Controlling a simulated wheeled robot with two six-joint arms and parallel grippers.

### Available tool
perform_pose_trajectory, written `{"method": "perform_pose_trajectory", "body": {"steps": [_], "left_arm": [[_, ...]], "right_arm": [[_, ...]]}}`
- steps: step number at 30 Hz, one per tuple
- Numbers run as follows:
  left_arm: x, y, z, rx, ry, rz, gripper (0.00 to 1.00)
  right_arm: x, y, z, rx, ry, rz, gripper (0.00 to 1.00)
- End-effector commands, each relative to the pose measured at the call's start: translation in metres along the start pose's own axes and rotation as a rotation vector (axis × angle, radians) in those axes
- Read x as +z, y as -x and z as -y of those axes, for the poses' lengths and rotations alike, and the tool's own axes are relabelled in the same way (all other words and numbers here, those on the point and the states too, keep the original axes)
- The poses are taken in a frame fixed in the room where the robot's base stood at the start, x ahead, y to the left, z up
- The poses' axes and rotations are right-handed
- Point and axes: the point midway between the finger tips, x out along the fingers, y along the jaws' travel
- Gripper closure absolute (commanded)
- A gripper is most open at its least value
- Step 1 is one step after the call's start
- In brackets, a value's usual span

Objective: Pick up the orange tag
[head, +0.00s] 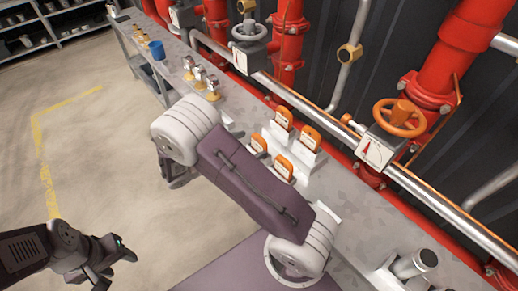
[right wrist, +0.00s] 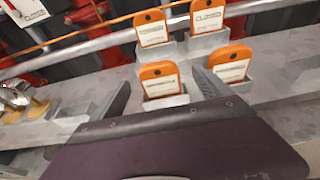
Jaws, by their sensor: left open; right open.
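Several orange tags with white labels stand upright in pale holders on the grey bench. In the head view they are the back left tag (head: 284,117), back right tag (head: 311,136), front left tag (head: 258,143) and front right tag (head: 283,165). The right wrist view shows the front left tag (right wrist: 158,72), front right tag (right wrist: 232,51), back left tag (right wrist: 150,17) and back right tag (right wrist: 207,6). My right gripper (right wrist: 160,79) is open, its fingers apart either side of the front left tag in the picture; contact cannot be told. My left gripper (head: 112,256) is open and empty over the floor.
Red pipes, an orange handwheel (head: 399,117) and a metal rail (head: 430,197) run behind the bench (head: 345,215). A blue cup (head: 157,50) and small brass-based fittings (head: 211,86) stand farther left. A metal cylinder (head: 415,263) is at the near right.

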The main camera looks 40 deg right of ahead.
Motion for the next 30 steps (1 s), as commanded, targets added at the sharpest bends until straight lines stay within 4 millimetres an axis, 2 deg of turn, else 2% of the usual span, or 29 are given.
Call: {"method": "perform_pose_trajectory", "body": {"steps": [2, 6, 10, 18, 19, 26, 30], "left_arm": [[0.0, -0.002, 0.0, 0.0, 0.0, 0.0, 0.51], [0.002, -0.017, 0.0, 0.0, 0.0, 0.0, 0.51], [0.002, -0.021, 0.0, 0.0, 0.0, 0.0, 0.51], [0.002, -0.021, 0.0, 0.0, 0.0, 0.0, 0.51], [0.002, -0.021, 0.0, 0.0, 0.0, 0.0, 0.51], [0.002, -0.021, 0.0, 0.0, 0.0, 0.0, 0.51], [0.002, -0.021, 0.0, 0.0, 0.0, 0.0, 0.51]], "right_arm": [[-0.001, -0.003, 0.0, 0.0, -0.001, 0.0, 0.11], [-0.009, -0.027, -0.001, -0.004, -0.001, -0.001, 0.11], [-0.007, -0.047, -0.002, -0.003, -0.002, -0.001, 0.11], [-0.005, -0.052, -0.003, 0.001, -0.001, -0.001, 0.11], [-0.005, -0.052, -0.003, 0.001, -0.001, -0.001, 0.14], [-0.005, -0.052, -0.003, 0.001, -0.001, -0.001, 0.78], [-0.005, -0.052, -0.003, 0.001, -0.001, -0.001, 0.79]]}}
